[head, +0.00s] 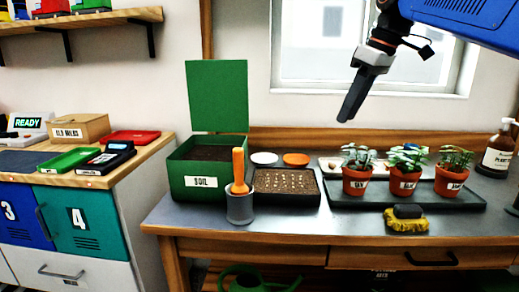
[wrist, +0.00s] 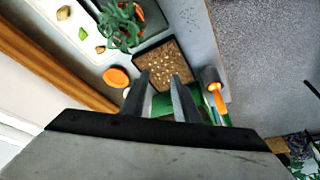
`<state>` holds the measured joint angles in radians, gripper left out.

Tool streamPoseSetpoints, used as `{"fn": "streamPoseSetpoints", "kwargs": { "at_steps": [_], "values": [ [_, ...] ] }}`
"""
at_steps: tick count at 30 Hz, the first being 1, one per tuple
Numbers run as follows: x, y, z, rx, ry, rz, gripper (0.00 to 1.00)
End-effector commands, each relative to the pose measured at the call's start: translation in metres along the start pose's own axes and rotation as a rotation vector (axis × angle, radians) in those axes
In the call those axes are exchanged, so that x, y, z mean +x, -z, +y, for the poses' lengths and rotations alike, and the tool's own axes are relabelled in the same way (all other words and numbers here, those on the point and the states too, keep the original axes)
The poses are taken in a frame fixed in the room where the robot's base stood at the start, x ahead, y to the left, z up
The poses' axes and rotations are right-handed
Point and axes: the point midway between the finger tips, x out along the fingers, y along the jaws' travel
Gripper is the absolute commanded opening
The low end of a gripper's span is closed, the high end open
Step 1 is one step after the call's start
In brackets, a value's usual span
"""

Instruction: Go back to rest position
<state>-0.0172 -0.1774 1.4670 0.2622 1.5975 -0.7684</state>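My gripper (head: 346,115) hangs in the air above the potting bench, in front of the window, with its fingers pointing down and left. In the wrist view my gripper (wrist: 161,78) shows two dark fingers set apart with nothing held between them. Below and beyond the fingertips lies the seed tray (wrist: 158,60), well clear of them. The arm comes in from the upper right in the head view.
The bench (head: 310,222) bears a green soil box (head: 186,181) with raised lid, a grey cup (head: 240,208) with an orange-handled tool, a seed tray (head: 287,198), several potted plants on a dark tray (head: 334,195), a yellow sponge (head: 407,227) and a brown bottle (head: 496,158). Air around my gripper is clear.

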Motion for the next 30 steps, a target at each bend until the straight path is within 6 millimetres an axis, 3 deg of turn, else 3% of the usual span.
{"fn": "streamPoseSetpoints", "kwargs": {
  "at_steps": [14,24,30],
  "values": [
    [0.099,-0.145,-0.056,0.393,-0.153,-0.005,0.28],
    [0.192,-0.259,-0.099,0.631,-0.259,0.02,0.28],
    [0.237,-0.308,-0.119,0.726,-0.301,0.04,0.28]
  ]
}}
